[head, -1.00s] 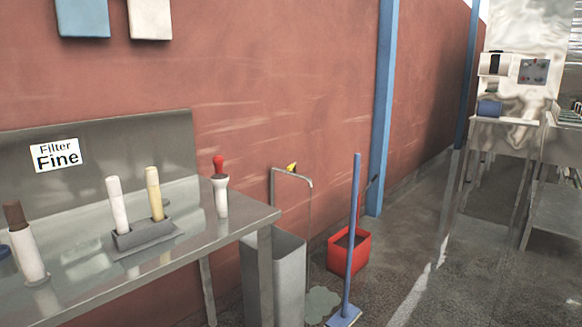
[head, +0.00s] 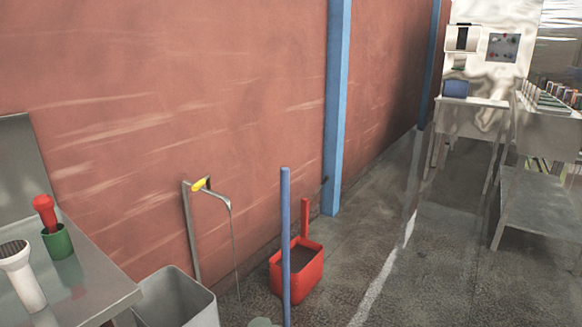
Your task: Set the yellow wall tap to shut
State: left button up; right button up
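The yellow tap handle (head: 200,184) sits on top of a grey metal spout and pipe (head: 188,232) against the red wall, left of the middle of the head view. A thin stream falls from the spout (head: 231,212) toward the floor. The handle looks slanted, lying roughly along the spout. Neither of my grippers shows in the head view.
A grey bin (head: 178,298) stands in front of the tap, beside the steel table (head: 95,290). A blue pole (head: 285,240) and a red bucket (head: 312,272) stand right of the tap. Open floor (head: 400,290) lies further right.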

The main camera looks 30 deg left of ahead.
aim_at(199, 184)
jog(key=u, duration=0.45)
jog(key=i, duration=1.75)
jog(key=u, duration=1)
jog(key=i, duration=0.2)
jog(key=u, duration=0.2)
